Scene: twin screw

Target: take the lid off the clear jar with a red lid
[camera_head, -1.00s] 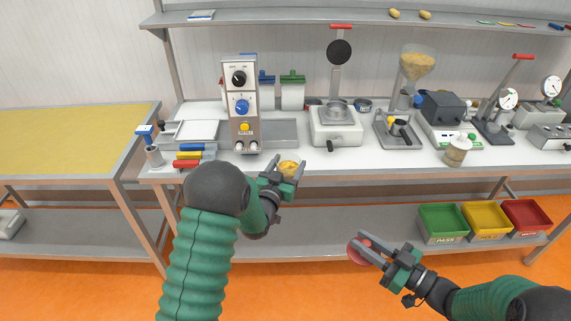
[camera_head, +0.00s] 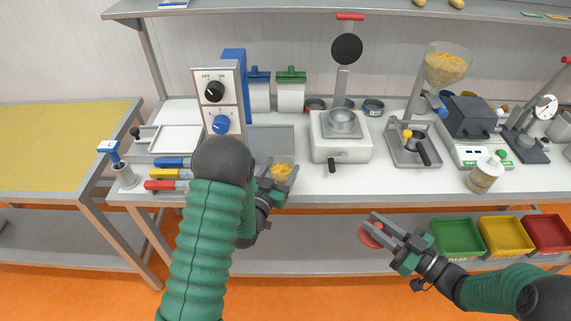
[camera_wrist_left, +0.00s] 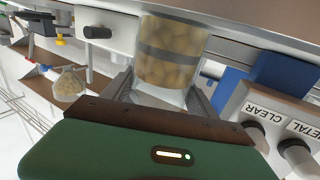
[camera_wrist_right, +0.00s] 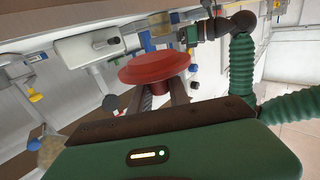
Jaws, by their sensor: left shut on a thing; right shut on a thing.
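The clear jar (camera_head: 283,175), with yellow-tan pieces inside, is in front of the bench's middle in the head view and looks open at the top. My left gripper (camera_head: 279,183) is shut around its side. The jar fills the top middle of the left wrist view (camera_wrist_left: 170,52), between the fingers. The red lid (camera_head: 369,237) is apart from the jar, to its right and lower in the head view. My right gripper (camera_head: 374,227) is shut on it. The round lid also shows in the right wrist view (camera_wrist_right: 154,68).
The steel bench (camera_head: 330,190) runs behind both grippers, its front edge close to the jar. A control box (camera_head: 219,100) and a white press (camera_head: 340,150) stand on it. Green (camera_head: 456,238), yellow (camera_head: 506,236) and red bins (camera_head: 549,233) sit on the lower shelf at right.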

